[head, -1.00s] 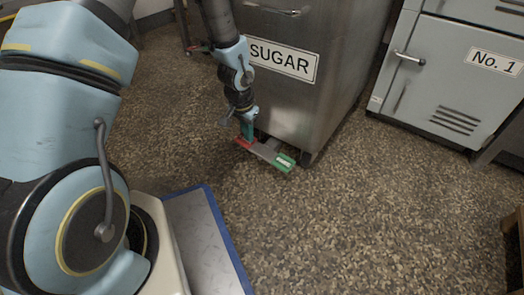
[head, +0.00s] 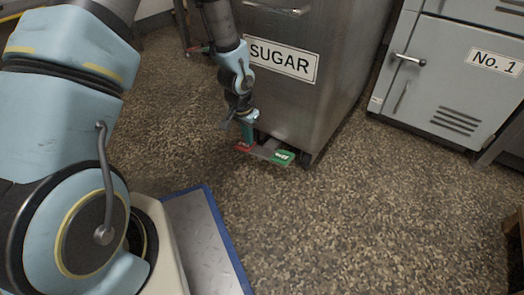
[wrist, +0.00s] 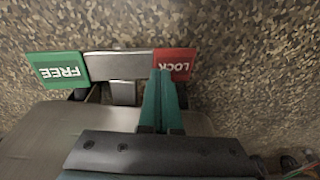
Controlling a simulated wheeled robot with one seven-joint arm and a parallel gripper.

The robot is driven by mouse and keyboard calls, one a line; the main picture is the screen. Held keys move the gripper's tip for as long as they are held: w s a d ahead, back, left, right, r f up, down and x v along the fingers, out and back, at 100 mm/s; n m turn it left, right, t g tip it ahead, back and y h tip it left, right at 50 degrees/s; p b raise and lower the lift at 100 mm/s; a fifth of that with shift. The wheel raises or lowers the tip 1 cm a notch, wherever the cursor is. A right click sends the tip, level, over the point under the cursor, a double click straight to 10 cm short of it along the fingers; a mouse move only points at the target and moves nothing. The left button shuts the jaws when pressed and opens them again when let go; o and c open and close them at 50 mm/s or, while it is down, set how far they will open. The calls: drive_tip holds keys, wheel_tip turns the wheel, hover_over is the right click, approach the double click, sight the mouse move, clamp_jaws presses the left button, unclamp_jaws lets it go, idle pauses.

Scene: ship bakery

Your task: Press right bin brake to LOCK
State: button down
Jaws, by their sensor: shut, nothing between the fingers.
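The steel SUGAR bin (head: 340,85) stands at top centre in the head view. Its brake pedal (head: 263,154) is a grey bar low at the front, with a red end (head: 243,148) on the left and a green end (head: 283,157) on the right. In the wrist view the red pad reads LOCK (wrist: 181,62) and the green pad reads FREE (wrist: 58,70). My gripper (head: 247,139) is shut and empty, pointing down at the red end. In the wrist view its teal fingertips (wrist: 162,73) overlap the LOCK pad's near edge and appear to touch it.
A grey cabinet marked No. 1 (head: 450,85) stands at the right. A blue-edged metal plate (head: 205,245) lies at lower left. Part of another wheeled unit shows at top left behind my arm. The speckled floor (head: 370,220) in front of the bin is clear.

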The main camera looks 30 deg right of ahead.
wheel_tip(320, 180, up, 7)
drive_tip(key=p, duration=0.6)
idle(0.5)
drive_tip(key=w+a+r+n+t+y+p, duration=0.1)
drive_tip(key=w+a+r+n+p, duration=0.15)
drive_tip(key=a+r, duration=0.55)
drive_tip(key=w+a+r+n+p, duration=0.25)
drive_tip(key=a+r, duration=0.35)
drive_tip(key=r, duration=0.3)
drive_tip(key=s+a+r+n+p, duration=0.3)
drive_tip(key=s+a+r+p, duration=0.1)
drive_tip(key=a+r, duration=0.45)
drive_tip(key=s+a+r+n+p, duration=0.3)
drive_tip(key=s+a+r, duration=0.2)
drive_tip(key=a+r, duration=0.35)
wheel_tip(320, 180, up, 38)
drive_tip(key=p, duration=3.7)
drive_tip(key=shift+d+f+p, duration=0.15)
drive_tip(key=shift+d+p, duration=0.25)
drive_tip(key=shift+d, duration=0.05)
